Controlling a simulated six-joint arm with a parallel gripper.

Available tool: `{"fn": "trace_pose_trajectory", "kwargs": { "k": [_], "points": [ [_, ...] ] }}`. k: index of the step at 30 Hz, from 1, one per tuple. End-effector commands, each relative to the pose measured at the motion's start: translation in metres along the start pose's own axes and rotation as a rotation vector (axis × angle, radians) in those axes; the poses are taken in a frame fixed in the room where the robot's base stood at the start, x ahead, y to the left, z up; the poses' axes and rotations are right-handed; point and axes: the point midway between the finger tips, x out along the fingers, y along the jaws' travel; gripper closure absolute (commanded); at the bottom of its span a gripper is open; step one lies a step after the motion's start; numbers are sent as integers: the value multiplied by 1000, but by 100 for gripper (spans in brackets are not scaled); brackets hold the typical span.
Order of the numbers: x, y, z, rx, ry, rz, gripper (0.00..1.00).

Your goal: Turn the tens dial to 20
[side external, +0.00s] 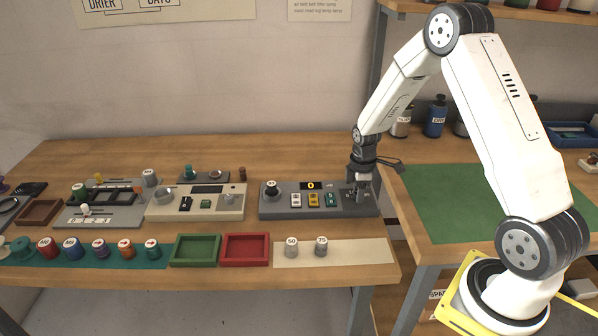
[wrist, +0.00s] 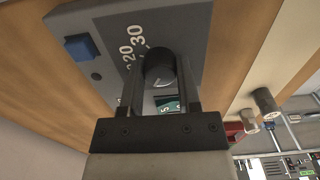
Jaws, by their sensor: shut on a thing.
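The tens dial is a dark round knob (wrist: 160,62) on a grey panel (wrist: 180,20), with the printed marks 20 and 30 beside it in the wrist view. A further mark is partly hidden by a finger. My gripper (wrist: 165,78) is shut on the knob, one finger on each side. A pale line shows on the knob, but I cannot tell which number it points to. In the side view my gripper (side external: 359,190) points down at the right end of the dark grey unit (side external: 285,211), and hides the dial. The unit's small display (side external: 311,185) shows 0.
The unit also carries a black knob (side external: 271,188) at its left and several coloured switches in the middle. A blue button (wrist: 80,47) sits near the dial. Red (side external: 245,249) and green (side external: 195,250) trays and two grey weights (side external: 291,247) stand in front.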

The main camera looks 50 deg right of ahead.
Motion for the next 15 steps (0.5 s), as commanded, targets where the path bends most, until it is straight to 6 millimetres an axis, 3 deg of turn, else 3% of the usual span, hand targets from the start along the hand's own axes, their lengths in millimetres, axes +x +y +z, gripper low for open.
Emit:
{"fn": "trace_pose_trajectory", "kwargs": {
  "k": [15],
  "points": [
    [0, 0, 0, 154, 1, 0, 100]
  ]
}}
